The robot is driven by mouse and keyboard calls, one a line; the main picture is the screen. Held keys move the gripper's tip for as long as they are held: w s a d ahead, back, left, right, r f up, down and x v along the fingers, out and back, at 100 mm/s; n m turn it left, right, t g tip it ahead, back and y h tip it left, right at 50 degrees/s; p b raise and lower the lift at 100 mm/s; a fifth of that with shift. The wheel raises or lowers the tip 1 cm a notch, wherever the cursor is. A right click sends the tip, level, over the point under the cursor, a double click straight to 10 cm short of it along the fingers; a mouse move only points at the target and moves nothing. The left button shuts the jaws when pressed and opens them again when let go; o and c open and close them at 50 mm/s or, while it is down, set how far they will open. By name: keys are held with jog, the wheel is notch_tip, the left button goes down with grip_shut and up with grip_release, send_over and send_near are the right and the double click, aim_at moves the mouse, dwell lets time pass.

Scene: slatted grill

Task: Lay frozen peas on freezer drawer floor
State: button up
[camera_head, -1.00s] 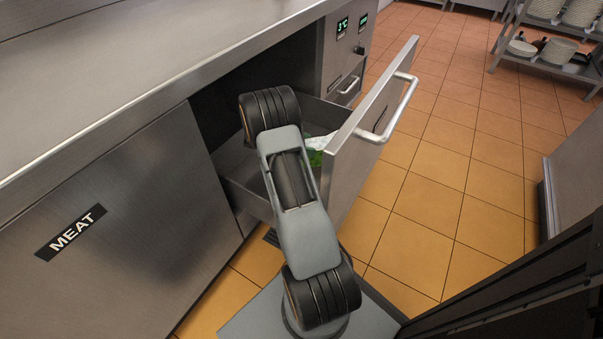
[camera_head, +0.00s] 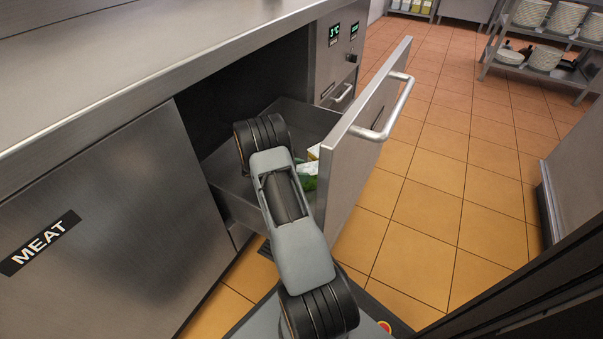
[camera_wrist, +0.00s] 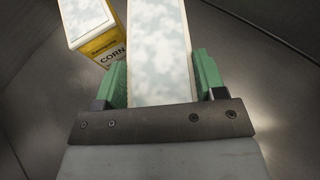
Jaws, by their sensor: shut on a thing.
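The drawer (camera_head: 232,195) is pulled open, and my arm reaches down into it. In the wrist view my gripper (camera_wrist: 161,72) has its green fingers on both sides of a pale, frosted box (camera_wrist: 158,40), which I take for the frozen peas; its label is not readable. In the head view my arm hides most of the box, and a green part (camera_head: 308,183) shows beside it. The wrist view shows the grey drawer floor (camera_wrist: 270,90) around the box. I cannot tell whether the box touches the floor.
A yellow and white corn box (camera_wrist: 88,28) stands left of the held box, close to it. The drawer front (camera_head: 352,150) with its bar handle (camera_head: 388,112) rises right of my arm. The counter (camera_head: 150,45) overhangs the drawer's back. Drawer floor at right is clear.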

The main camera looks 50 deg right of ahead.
dwell(0.3)
jog(key=o, duration=1.3)
jog(key=shift+w+a+r, duration=0.15)
jog(key=shift+a+r, duration=0.1)
jog(key=p+v, duration=0.3)
jog(key=v, duration=0.8)
jog(key=shift+a+p, duration=0.2)
jog(key=shift+p, duration=0.2)
